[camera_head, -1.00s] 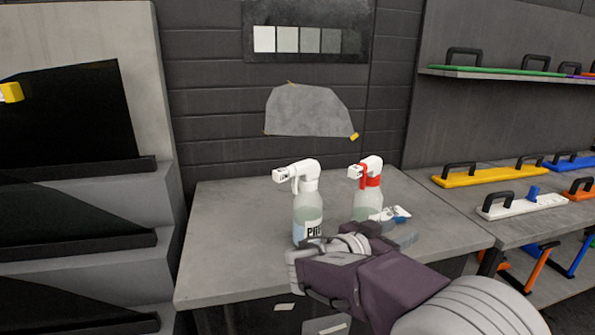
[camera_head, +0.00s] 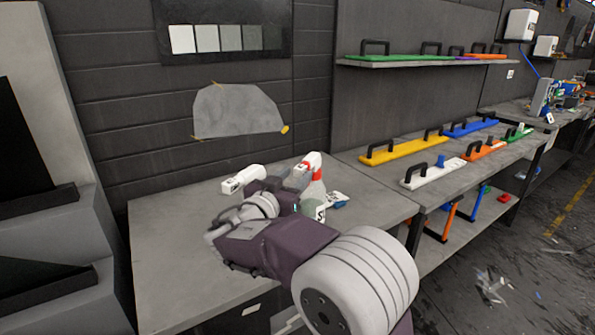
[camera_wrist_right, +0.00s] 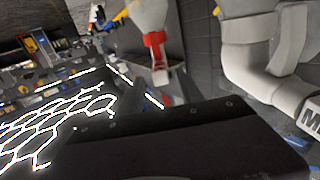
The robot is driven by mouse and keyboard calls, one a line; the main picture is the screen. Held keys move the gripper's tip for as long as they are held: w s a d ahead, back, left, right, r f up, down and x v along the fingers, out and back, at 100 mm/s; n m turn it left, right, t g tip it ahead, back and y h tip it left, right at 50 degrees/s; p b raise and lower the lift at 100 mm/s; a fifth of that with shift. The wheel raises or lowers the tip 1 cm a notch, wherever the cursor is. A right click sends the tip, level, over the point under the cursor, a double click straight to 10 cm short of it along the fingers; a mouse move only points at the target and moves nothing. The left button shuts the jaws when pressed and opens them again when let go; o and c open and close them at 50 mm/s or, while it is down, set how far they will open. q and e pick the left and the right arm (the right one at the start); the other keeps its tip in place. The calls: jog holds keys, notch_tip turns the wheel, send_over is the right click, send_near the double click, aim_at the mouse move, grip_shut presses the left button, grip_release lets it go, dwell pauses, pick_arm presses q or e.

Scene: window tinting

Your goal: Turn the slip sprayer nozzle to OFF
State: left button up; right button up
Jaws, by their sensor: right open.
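Two spray bottles stand on the grey table, and which one is the slip sprayer I cannot tell. The white-headed sprayer (camera_head: 243,178) is mostly hidden behind my right arm, with its head and nozzle showing. In the right wrist view its white head (camera_wrist_right: 262,50) is large at the right, with partly cut-off letters on the nozzle (camera_wrist_right: 311,120). The red-collared sprayer (camera_head: 314,190) stands to its right, partly covered, its label starting with an S; its red collar (camera_wrist_right: 155,50) also shows in the wrist view. My right gripper (camera_head: 285,188) is open between the sprayers. My left gripper is out of view.
The grey table (camera_head: 165,250) is clear at its left and front. A small blue and white item (camera_head: 340,202) lies right of the red-collared bottle. A side bench holds yellow (camera_head: 405,148), white (camera_head: 432,176) and other coloured handled tools. A wall stands close behind.

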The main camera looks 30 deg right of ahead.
jog(key=shift+x, duration=1.1)
grip_shut()
